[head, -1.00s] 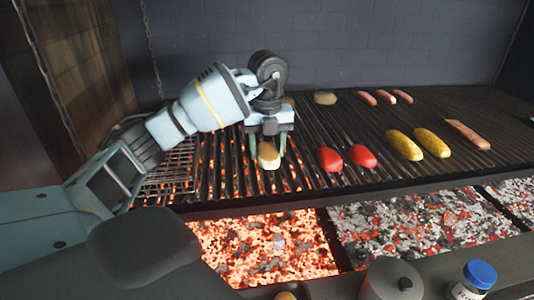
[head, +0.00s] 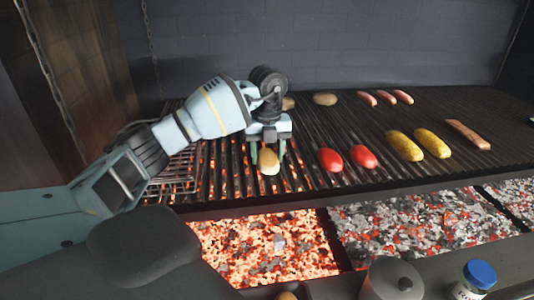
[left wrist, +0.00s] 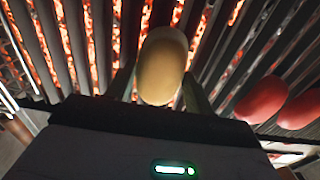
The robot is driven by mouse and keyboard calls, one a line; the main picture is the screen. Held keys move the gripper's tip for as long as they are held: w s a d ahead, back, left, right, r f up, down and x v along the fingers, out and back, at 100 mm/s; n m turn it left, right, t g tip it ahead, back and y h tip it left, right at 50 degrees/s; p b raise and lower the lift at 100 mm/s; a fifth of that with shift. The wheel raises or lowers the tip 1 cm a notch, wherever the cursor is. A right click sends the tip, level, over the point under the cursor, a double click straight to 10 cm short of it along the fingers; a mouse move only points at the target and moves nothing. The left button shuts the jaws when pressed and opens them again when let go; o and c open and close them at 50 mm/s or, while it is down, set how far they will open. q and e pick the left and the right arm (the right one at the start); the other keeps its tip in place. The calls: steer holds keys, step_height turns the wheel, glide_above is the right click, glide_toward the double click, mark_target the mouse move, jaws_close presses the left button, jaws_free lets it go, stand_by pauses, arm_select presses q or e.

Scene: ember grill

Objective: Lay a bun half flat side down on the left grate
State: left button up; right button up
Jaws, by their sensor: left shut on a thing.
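My left gripper (head: 268,155) is over the left grate (head: 222,172), its fingers pointing down. It is shut on a bun half (head: 269,162), tan on top with a paler lower edge. In the left wrist view the bun half (left wrist: 162,66) sits between the two fingers (left wrist: 160,90), above the dark bars with glowing coals below. I cannot tell whether its underside touches the bars. Another tan bun-like piece (head: 288,103) lies farther back, partly behind the gripper. My right gripper is not in view.
Two red peppers (head: 346,158) lie just right of the bun half. Farther right are two yellow corn cobs (head: 418,145) and a brown sausage (head: 467,134). A round tan piece (head: 325,99) and several small sausages (head: 385,97) lie at the back. A wire rack (head: 178,172) is at left.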

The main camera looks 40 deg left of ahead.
mark_target(268, 155)
arm_select(q)
steer(key=shift+f, duration=0.15)
steer(key=o, duration=1)
steer(key=shift+c, duration=0.2)
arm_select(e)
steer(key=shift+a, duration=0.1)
arm_select(q)
step_height(268, 155, up, 6)
steer(key=shift+r, duration=0.15)
step_height(268, 155, up, 6)
steer(key=p, duration=0.1)
steer(key=shift+p, duration=0.3)
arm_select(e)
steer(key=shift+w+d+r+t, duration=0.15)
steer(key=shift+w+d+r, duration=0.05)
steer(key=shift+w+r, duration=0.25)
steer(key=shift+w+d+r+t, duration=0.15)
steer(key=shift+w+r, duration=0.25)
